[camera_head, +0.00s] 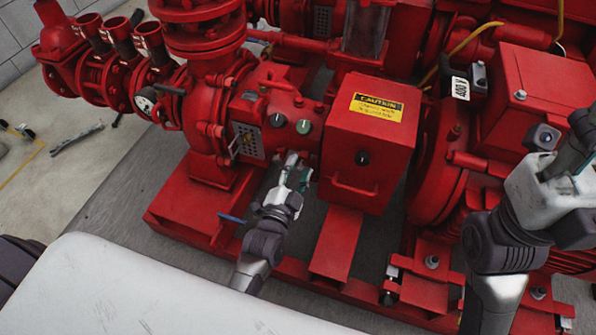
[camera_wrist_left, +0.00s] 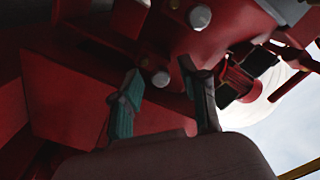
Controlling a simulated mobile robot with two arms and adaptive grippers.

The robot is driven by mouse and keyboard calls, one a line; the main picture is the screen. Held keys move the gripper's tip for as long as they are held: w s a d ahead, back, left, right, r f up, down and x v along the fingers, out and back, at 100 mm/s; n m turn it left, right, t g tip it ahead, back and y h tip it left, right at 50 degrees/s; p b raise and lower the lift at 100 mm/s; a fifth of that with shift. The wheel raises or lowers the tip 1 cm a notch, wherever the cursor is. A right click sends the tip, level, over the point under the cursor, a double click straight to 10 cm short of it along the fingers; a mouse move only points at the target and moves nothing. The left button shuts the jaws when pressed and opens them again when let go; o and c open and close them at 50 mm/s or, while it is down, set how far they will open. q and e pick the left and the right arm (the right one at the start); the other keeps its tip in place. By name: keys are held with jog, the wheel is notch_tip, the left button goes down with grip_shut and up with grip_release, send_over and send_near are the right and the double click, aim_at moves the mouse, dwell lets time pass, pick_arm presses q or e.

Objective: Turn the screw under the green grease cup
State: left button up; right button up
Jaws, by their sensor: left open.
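The green grease cup (camera_head: 304,126) sits on the red pump housing, to the right of a dark grey cup (camera_head: 277,120). My left gripper (camera_head: 297,167) is just below the green cup, pointing up at the housing, with its teal-lined fingers apart and empty. In the left wrist view, the open fingers of the left gripper (camera_wrist_left: 165,88) have a round metal bolt head (camera_wrist_left: 160,79) between and slightly beyond them. I cannot tell for sure whether this is the screw under the green cup. A second bolt head (camera_wrist_left: 200,16) lies higher up.
A red control box (camera_head: 371,140) with a yellow caution label stands close to the right of my left gripper. Red pipes and valves (camera_head: 110,65) fill the upper left. My right arm (camera_head: 505,230) stands at the right, its fingers not visible.

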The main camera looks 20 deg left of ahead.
pick_arm(q)
grip_shut()
